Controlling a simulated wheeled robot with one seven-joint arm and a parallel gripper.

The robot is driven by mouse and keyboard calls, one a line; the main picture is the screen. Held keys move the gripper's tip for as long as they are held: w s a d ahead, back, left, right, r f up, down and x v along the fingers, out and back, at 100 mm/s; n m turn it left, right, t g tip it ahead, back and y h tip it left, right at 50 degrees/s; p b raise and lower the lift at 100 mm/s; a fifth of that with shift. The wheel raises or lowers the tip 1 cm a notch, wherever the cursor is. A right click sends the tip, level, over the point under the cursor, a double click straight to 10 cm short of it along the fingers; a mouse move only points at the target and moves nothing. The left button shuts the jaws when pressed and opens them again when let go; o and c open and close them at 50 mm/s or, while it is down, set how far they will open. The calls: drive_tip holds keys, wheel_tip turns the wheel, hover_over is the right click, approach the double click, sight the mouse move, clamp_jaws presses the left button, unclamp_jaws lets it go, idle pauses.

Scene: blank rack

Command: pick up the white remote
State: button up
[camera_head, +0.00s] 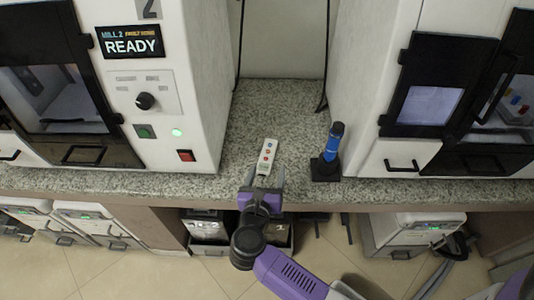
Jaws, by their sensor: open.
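The white remote (268,149) has a few coloured buttons on its upper face. It lies on the speckled grey counter between the two machines, pointing away from me. My gripper (262,177) is at the near end of the remote, its two fingers spread and pointing toward it. The near end of the remote lies close to or between the fingertips; I cannot tell whether they touch it. The rest of my purple arm reaches in from below.
A blue-topped tool in a black stand (328,155) stands just right of the remote. White machines rise at left (192,80) and right (372,60). The counter (275,105) behind the remote is clear. Dark cables hang at the back.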

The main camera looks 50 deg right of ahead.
sight(266, 158)
drive_tip(key=shift+w+d+f+m+g+y, duration=0.2)
drive_tip(key=shift+w+f+m+g, duration=0.1)
drive_tip(key=shift+w+m, duration=0.25)
drive_tip(key=shift+w+d+f+m+g+y, duration=0.2)
drive_tip(key=shift+w+f+m, duration=0.1)
drive_tip(key=shift+w+m, duration=0.25)
drive_tip(key=shift+w+p+x, duration=0.15)
drive_tip(key=shift+p+x, duration=0.2)
drive_tip(key=shift+x, duration=1.55)
drive_tip(key=shift+w+p+x, duration=0.1)
drive_tip(key=shift+p+x, duration=0.25)
drive_tip(key=shift+x, duration=1.55)
drive_tip(key=shift+a, duration=0.15)
clamp_jaws()
drive_tip(key=shift+r, duration=0.1)
